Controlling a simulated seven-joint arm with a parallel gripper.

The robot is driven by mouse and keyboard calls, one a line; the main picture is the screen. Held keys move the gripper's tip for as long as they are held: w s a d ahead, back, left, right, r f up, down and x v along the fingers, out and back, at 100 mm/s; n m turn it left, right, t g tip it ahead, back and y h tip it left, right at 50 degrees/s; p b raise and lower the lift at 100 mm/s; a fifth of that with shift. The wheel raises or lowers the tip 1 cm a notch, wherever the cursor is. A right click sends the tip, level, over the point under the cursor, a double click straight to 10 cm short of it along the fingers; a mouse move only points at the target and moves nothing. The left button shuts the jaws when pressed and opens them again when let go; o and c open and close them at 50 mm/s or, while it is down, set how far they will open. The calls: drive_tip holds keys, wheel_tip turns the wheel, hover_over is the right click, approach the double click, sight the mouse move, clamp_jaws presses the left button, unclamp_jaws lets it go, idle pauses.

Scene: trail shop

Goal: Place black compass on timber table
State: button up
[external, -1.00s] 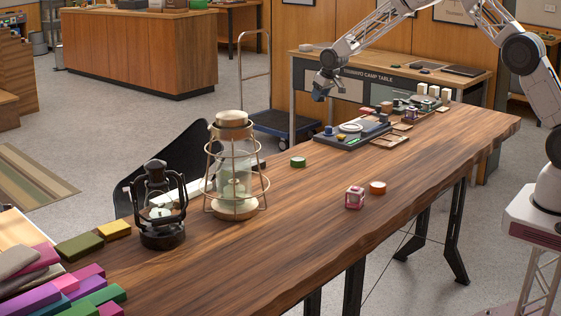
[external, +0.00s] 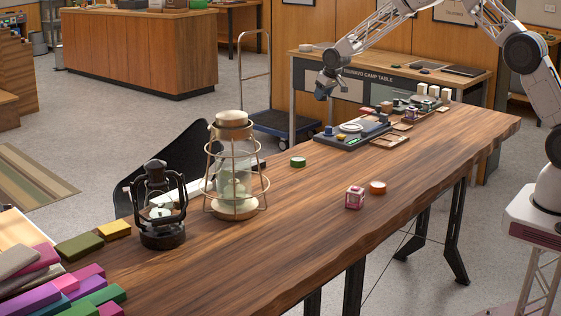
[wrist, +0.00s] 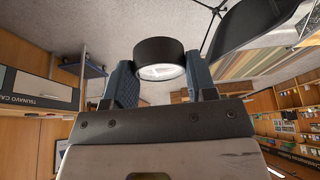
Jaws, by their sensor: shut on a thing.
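The black compass (wrist: 158,52) is a short round black case with a pale face. In the wrist view it sits between the two blue fingers of my gripper (wrist: 160,74), which is shut on it. In the external view my gripper (external: 323,92) is in the air beyond the far edge of the timber table (external: 280,220), near the tray at its far end. The compass cannot be made out clearly there. The table is a long brown wooden top with black legs.
A large caged lantern (external: 233,170) and a black lantern (external: 160,210) stand at the left. A green tin (external: 298,162), a pink cube (external: 354,197) and an orange tin (external: 378,187) lie mid-table. The front middle is clear.

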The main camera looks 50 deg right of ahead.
drive_tip(key=shift+s, duration=0.1)
drive_tip(key=shift+s+d+r, duration=0.15)
drive_tip(key=shift+s+r, duration=0.15)
drive_tip(key=shift+s, duration=0.45)
drive_tip(key=s+d+r, duration=0.2)
drive_tip(key=s+r, duration=0.1)
drive_tip(key=s, duration=1.1)
hover_over(399, 126)
drive_tip(key=shift+s+f, duration=0.3)
drive_tip(key=shift+s, duration=0.45)
drive_tip(key=shift+f, duration=0.15)
drive_tip(key=shift+f, duration=3.25)
drive_tip(key=shift+f, duration=0.3)
